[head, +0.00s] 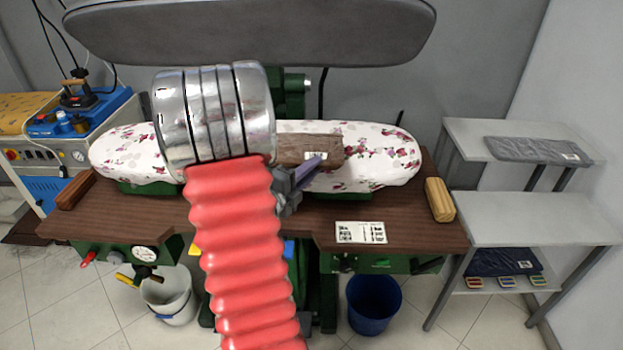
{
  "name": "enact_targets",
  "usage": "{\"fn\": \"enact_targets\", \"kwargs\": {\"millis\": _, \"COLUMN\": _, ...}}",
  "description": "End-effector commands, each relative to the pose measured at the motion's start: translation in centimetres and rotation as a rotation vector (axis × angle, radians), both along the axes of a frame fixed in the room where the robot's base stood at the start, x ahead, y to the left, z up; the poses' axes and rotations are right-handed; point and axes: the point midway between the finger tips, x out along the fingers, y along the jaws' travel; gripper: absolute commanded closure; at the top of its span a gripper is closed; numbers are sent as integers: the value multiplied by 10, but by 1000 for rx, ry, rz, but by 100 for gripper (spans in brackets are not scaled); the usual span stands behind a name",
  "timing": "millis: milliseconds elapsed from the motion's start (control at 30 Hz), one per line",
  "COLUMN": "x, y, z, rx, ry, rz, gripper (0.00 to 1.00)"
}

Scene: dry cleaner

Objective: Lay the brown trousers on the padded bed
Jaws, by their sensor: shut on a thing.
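The brown trousers (296,146) are a flat, folded brown piece with a small white label, over the middle right of the padded bed (382,158). The bed is long, with a white cover and red flowers. My gripper (318,163) is at the trousers' near edge, shut on them. I cannot tell whether the trousers rest on the bed or hang just above it. My red and silver arm hides their left part and the middle of the bed.
A large grey pressing head (250,28) is raised above the bed. A brown worktop (300,215) surrounds the bed, with wooden blocks (440,199) at its ends. Grey shelves (540,218) stand right, holding folded grey trousers (540,151). A blue bucket (374,305) stands below.

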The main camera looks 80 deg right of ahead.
Motion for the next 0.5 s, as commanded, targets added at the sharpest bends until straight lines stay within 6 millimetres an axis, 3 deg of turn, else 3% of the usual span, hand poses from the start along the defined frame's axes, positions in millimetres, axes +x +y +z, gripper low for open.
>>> {"fn": "enact_targets", "kwargs": {"millis": 200, "x": 0, "y": 0, "z": -22, "rx": 0, "ry": 0, "rz": 0, "gripper": 100}}
{"fn": "enact_targets", "kwargs": {"millis": 500, "x": 0, "y": 0, "z": -26, "rx": -4, "ry": -2, "rz": 0, "gripper": 100}}
